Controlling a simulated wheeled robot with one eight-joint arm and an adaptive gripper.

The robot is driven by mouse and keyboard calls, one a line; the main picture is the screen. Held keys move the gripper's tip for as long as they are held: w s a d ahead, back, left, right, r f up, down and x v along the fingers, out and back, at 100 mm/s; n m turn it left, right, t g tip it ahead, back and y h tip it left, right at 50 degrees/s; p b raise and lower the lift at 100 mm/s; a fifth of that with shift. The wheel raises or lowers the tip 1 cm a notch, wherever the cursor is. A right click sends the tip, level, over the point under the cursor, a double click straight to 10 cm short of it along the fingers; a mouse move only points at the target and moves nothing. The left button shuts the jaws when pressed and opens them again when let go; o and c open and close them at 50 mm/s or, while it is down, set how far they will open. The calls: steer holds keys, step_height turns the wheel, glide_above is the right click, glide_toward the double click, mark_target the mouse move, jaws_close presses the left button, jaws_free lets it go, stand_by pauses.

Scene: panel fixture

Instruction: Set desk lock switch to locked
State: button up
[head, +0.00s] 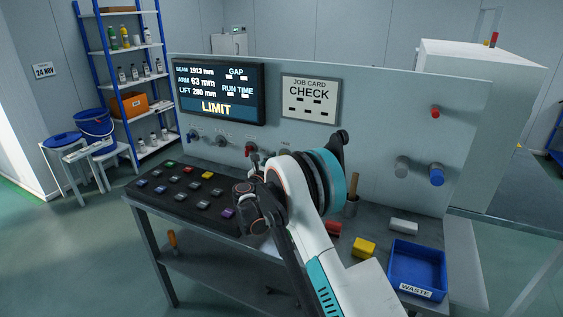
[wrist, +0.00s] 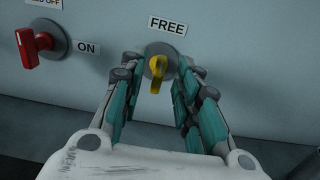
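The desk lock switch shows in the wrist view as a yellow lever (wrist: 157,74) on a round grey base, under a label reading FREE (wrist: 167,25). The lever points roughly straight down. My gripper (wrist: 157,68) is open, with teal-padded fingers to the left and right of the lever. A gap shows between the left fingers and the lever; the right fingers are close to the base's edge. I cannot tell whether they touch it. In the head view my arm covers the switch and the gripper's fingertips.
A red switch (wrist: 38,46) with an ON label (wrist: 88,48) sits just left of my fingers. In the head view, a button panel (head: 165,194), a yellow block (head: 364,247) and a blue waste tray (head: 445,268) are on the desk below. A display (head: 218,91) reads LIMIT.

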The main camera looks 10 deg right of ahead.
steer(key=shift+b+x, duration=0.45)
steer(key=shift+x, duration=1.5)
steer(key=shift+c, duration=0.6)
jaws_close()
